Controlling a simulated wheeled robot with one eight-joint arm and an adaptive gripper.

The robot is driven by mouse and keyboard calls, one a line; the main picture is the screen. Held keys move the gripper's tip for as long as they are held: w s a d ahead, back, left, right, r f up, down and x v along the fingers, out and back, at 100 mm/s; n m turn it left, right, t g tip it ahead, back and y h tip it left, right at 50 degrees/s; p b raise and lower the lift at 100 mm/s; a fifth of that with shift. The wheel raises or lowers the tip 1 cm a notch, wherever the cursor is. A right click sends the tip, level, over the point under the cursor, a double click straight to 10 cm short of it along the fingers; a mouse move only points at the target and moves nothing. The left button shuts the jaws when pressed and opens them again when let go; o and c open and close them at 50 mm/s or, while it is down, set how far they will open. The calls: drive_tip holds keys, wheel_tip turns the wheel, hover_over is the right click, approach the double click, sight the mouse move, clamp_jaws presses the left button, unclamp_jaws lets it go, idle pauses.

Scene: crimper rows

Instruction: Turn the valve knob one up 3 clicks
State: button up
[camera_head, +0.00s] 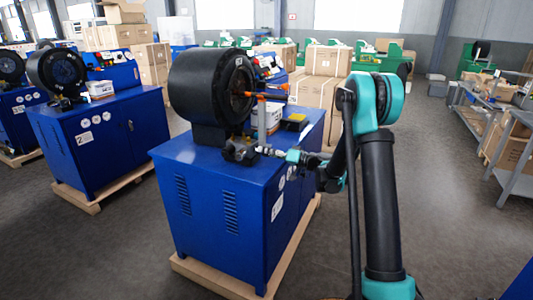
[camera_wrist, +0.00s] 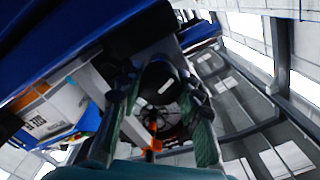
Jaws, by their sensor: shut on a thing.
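My gripper (camera_head: 241,150) reaches in from the right to the front of the near blue crimper (camera_head: 215,205), just under its black crimping head (camera_head: 205,85). In the wrist view, a black round valve knob (camera_wrist: 163,86) with a white mark sits between the two fingers of my gripper (camera_wrist: 161,92), which are shut on it. In the head view the knob is too small and covered to make out. The knob's number cannot be read.
A second blue crimper (camera_head: 90,140) marked 2 stands to the left, on a pallet. Cardboard boxes (camera_head: 318,92) stand behind the near crimper. A grey shelf (camera_head: 490,115) is at the right. The floor (camera_head: 455,220) between is clear.

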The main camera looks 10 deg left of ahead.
drive_tip(key=m, duration=0.3)
drive_tip(key=shift+m, duration=2.3)
drive_tip(key=o, duration=1.2)
drive_tip(key=shift+c, duration=0.2)
drive_tip(key=shift+d, duration=0.15)
drive_tip(key=v, duration=1.1)
drive_tip(key=shift+d, duration=0.4)
drive_tip(key=shift+s, duration=0.1)
